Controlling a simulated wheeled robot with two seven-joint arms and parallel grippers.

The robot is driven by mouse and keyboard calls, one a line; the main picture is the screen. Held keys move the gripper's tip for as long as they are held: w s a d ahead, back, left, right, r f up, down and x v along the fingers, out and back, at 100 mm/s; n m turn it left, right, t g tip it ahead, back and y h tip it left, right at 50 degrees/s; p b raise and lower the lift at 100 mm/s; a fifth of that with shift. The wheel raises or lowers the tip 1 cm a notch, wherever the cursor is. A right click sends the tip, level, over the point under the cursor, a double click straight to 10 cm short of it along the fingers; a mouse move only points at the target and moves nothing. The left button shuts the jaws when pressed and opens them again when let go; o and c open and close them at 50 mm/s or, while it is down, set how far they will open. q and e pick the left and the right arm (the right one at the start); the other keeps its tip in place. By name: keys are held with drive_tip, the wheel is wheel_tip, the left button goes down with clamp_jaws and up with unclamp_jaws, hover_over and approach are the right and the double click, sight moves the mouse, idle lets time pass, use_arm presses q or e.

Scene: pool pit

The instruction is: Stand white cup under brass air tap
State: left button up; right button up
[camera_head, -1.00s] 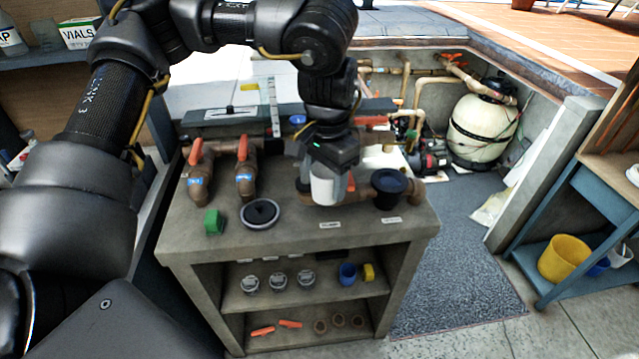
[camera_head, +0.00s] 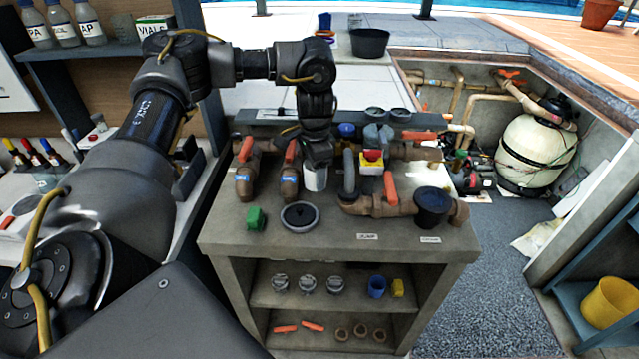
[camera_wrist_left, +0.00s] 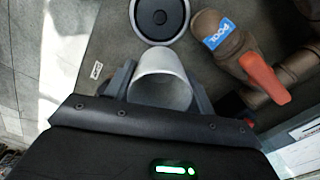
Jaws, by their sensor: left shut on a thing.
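My left gripper (camera_head: 317,158) is shut on the white cup (camera_head: 315,180), which hangs below it over the grey counter (camera_head: 345,262), just behind the round black lid (camera_head: 300,216). I cannot tell whether the cup touches the counter. I cannot make out which fitting is the brass air tap; brown pipes with orange handles (camera_head: 390,187) stand to the right. My right gripper is not in view.
Valves with orange handles (camera_head: 245,150) stand left of the cup. A green block (camera_head: 256,218) and a black strainer cup (camera_head: 433,205) are on the counter. The front strip is mostly clear.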

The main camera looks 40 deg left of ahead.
use_arm(q)
drive_tip(key=w+a+f, duration=0.1)
drive_tip(key=f, duration=0.1)
drive_tip(key=w+a+f, duration=0.1)
drive_tip(key=w+f, duration=0.1)
drive_tip(key=w+a+f, duration=0.1)
drive_tip(key=shift+w+f+b, duration=0.15)
drive_tip(key=shift+f+b, duration=0.2)
drive_tip(key=shift+f, duration=0.05)
drive_tip(key=shift+w+f, duration=0.1)
drive_tip(key=shift+f, duration=1)
drive_tip(key=shift+a+f, duration=0.1)
drive_tip(key=shift+f, duration=0.55)
drive_tip(key=o, duration=1)
drive_tip(key=shift+f, duration=0.15)
drive_tip(key=shift+c, duration=0.2)
